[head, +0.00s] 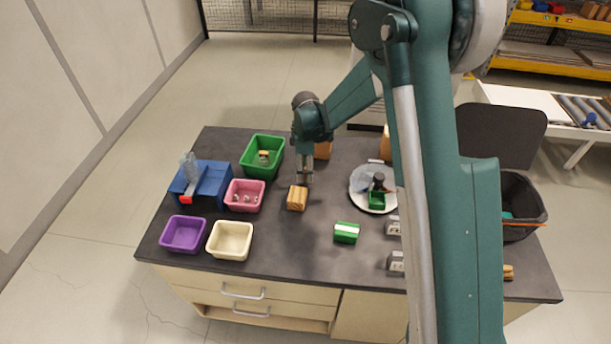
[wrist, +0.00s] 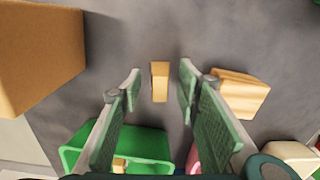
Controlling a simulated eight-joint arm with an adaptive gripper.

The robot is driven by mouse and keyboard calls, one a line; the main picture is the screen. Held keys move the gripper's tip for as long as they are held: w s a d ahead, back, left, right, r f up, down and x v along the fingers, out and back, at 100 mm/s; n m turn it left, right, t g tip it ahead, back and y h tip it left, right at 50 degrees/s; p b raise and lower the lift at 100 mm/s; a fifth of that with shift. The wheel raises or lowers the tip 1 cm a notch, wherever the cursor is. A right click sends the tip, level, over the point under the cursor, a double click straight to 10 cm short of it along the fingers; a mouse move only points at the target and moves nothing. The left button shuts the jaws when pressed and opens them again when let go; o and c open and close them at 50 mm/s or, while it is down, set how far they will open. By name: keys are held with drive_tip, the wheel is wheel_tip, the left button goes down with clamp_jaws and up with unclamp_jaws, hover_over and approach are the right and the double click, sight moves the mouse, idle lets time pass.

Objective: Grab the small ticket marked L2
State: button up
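A small upright-looking tan piece (wrist: 160,82) shows between my fingertips in the wrist view. I cannot read L2 or any other marking on it, so I cannot tell if it is the ticket. My gripper (wrist: 160,78) is open, pointing down over the grey table, with a finger on each side of the piece and a visible gap to both. In the head view my gripper (head: 305,178) is just behind a striped wooden block (head: 297,199), and the small piece cannot be made out there. The block lies right of my fingers in the wrist view (wrist: 240,93).
A green bin (head: 247,161) holds a small item, left of my gripper. Pink (head: 258,204), purple (head: 183,249) and cream (head: 231,255) trays stand nearer the front left. A brown box (wrist: 45,50) is close by. A green-white block (head: 346,232) lies at the front right.

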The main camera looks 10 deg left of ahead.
drive_tip(key=shift+f, duration=0.3)
drive_tip(key=shift+c, duration=0.2)
drive_tip(key=c, duration=0.8)
